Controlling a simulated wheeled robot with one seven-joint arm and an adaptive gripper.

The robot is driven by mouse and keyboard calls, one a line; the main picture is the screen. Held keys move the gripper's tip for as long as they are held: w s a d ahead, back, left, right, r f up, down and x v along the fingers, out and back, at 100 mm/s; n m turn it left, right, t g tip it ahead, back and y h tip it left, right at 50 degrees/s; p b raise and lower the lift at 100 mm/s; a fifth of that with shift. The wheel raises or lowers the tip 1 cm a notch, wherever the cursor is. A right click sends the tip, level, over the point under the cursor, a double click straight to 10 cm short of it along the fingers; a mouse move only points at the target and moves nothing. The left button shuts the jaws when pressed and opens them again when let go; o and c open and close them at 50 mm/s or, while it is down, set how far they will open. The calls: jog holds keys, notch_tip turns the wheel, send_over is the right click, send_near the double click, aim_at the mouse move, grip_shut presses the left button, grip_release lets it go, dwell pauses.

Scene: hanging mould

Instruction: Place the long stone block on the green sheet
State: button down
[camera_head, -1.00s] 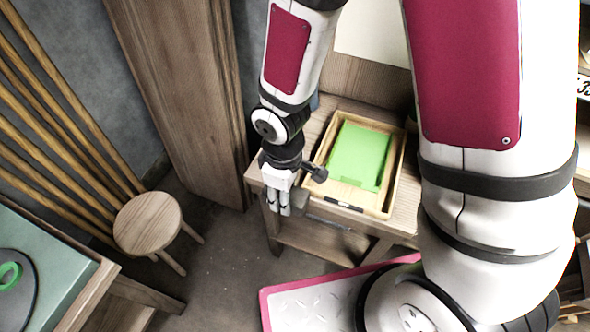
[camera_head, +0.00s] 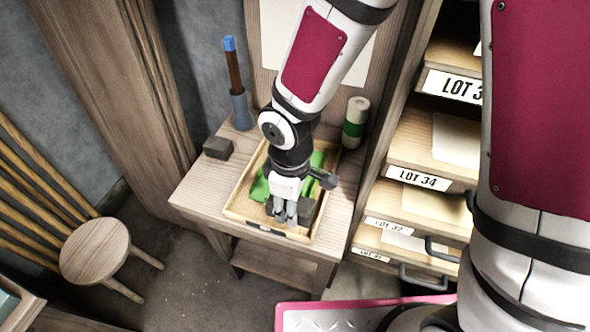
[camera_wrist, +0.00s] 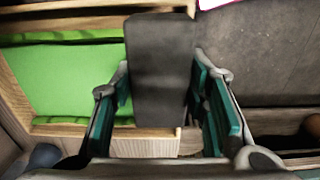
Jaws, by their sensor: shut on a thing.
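The long stone block is a dark grey bar (camera_wrist: 160,65) held between the teal pads of my gripper (camera_wrist: 162,105) in the wrist view. In the head view its grey end (camera_head: 306,208) shows beside my gripper (camera_head: 284,214), over the wooden tray. The bright green sheet (camera_head: 259,190) lies in the tray, partly hidden by my arm. In the wrist view the green sheet (camera_wrist: 75,78) is left of the block, which overlaps the tray's edge. I cannot tell the block's height above the tray.
The wooden tray (camera_head: 239,206) sits on a small table (camera_head: 195,190). A short dark block (camera_head: 218,147), a cup with a blue-topped stick (camera_head: 241,108) and a green-white roll (camera_head: 355,122) stand around it. Shelves with lot labels (camera_head: 418,180) are close on the right.

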jog(key=w, duration=0.4)
jog(key=w+a, duration=0.1)
jog(key=w, duration=0.2)
jog(key=w+f, duration=0.1)
jog(key=w, duration=0.3)
jog(key=shift+w+a, duration=0.2)
jog(key=shift+w, duration=0.1)
jog(key=shift+f+p, duration=0.35)
jog(key=shift+f, duration=1.45)
jog(key=shift+f, duration=0.1)
jog(key=c, duration=0.9)
grip_release()
jog(key=shift+c, duration=0.2)
notch_tip(320, 180, up, 12)
jog(key=shift+s, duration=0.1)
